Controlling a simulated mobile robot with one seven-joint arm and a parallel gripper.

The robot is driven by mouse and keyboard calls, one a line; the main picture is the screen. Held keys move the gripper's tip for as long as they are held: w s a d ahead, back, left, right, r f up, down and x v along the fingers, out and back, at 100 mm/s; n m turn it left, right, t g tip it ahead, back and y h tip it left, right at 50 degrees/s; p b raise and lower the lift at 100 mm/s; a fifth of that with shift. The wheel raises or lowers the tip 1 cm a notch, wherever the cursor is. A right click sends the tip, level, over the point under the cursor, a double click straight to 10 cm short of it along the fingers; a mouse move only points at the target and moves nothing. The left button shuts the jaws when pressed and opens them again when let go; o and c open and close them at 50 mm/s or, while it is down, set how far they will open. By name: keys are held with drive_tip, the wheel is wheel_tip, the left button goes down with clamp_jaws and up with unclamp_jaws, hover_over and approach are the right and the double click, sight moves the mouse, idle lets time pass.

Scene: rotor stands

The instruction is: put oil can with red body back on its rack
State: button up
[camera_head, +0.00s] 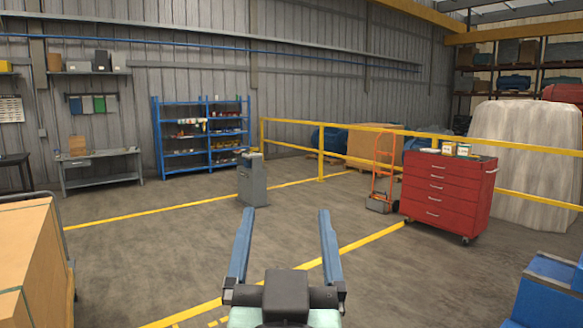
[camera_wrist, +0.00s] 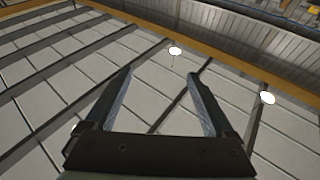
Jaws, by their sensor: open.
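My gripper (camera_head: 284,232) is open and empty, held up in front of the body camera with its two blue fingers apart. It also shows in the wrist view (camera_wrist: 158,88), pointing up at the ceiling. A blue rack (camera_head: 203,135) with several shelves stands against the far wall, with small items on it too small to tell apart. Several small cans or tins (camera_head: 448,148) stand on top of the red tool cabinet (camera_head: 447,195) at the right. I cannot make out an oil can with a red body in either view.
A grey pedestal (camera_head: 252,182) stands mid-floor and an orange hand truck (camera_head: 382,180) beside the red cabinet. A yellow railing (camera_head: 320,152) runs behind them. Boxes (camera_head: 30,260) are near left, a blue object (camera_head: 548,290) near right. The middle floor is clear.

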drive_tip(key=s+r+t, duration=0.5)
drive_tip(key=s+r, duration=0.5)
drive_tip(key=r, duration=0.5)
drive_tip(key=shift+s+d+n+t, duration=0.15)
drive_tip(key=shift+d+n+t, duration=0.1)
drive_tip(key=shift+n+t, duration=0.05)
drive_tip(key=shift+f, duration=0.1)
